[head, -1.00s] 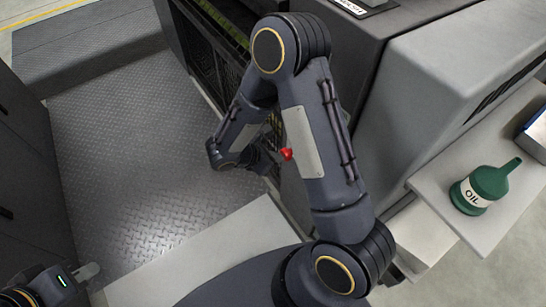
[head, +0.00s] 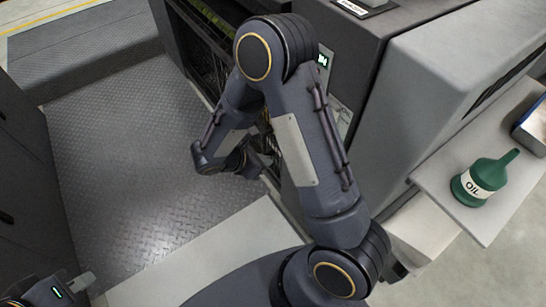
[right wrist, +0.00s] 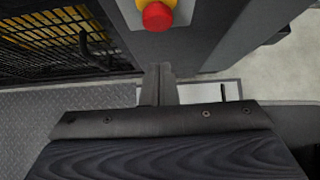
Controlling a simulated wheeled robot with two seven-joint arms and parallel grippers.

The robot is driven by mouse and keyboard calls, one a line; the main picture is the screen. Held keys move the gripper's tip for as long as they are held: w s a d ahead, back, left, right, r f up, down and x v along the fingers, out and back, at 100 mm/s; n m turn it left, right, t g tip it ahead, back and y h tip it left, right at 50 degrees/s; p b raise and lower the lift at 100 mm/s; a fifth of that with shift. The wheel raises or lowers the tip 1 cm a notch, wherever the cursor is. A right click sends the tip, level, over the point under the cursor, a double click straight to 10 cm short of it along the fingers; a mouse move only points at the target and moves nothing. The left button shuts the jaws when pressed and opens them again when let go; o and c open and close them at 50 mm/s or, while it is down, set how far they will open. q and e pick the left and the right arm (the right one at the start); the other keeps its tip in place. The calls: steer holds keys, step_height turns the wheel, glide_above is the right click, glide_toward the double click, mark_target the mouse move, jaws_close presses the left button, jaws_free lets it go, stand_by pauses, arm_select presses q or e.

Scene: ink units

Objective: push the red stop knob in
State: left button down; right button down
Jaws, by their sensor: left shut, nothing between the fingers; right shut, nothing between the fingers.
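The red stop knob (right wrist: 157,16) sits on a yellow collar on a grey plate, at the top of the right wrist view. In the head view the knob is hidden behind my right arm. My right gripper (right wrist: 160,70) is shut and empty; its fingertips show below the knob in the right wrist view, and I see no contact. In the head view my right gripper (head: 262,166) is partly hidden by its own arm, near the machine's side. My left gripper (head: 82,282) is shut and empty at the bottom left, far from the machine.
The grey machine (head: 425,65) fills the upper right. A yellow-barred mesh guard (right wrist: 50,40) is left of the knob. A green oil can (head: 484,178) stands on a pale shelf (head: 478,222) at right. The tread-plate floor (head: 130,170) at left is clear.

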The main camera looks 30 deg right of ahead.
steer(key=p+v, duration=0.1)
steer(key=v, duration=0.6)
steer(key=shift+s+d+r, duration=0.1)
steer(key=shift+r, duration=0.1)
steer(key=s+d+r+m+t+y, duration=0.3)
steer(key=s+r+m+t+y, duration=0.2)
steer(key=s+r+m+y, duration=1.25)
step_height(320, 180, up, 17)
steer(key=w+m+h+p, duration=0.1)
steer(key=m+h+p, duration=0.2)
steer(key=p, duration=1.5)
steer(key=shift+h+p, duration=0.35)
steer(key=shift+h, duration=0.5)
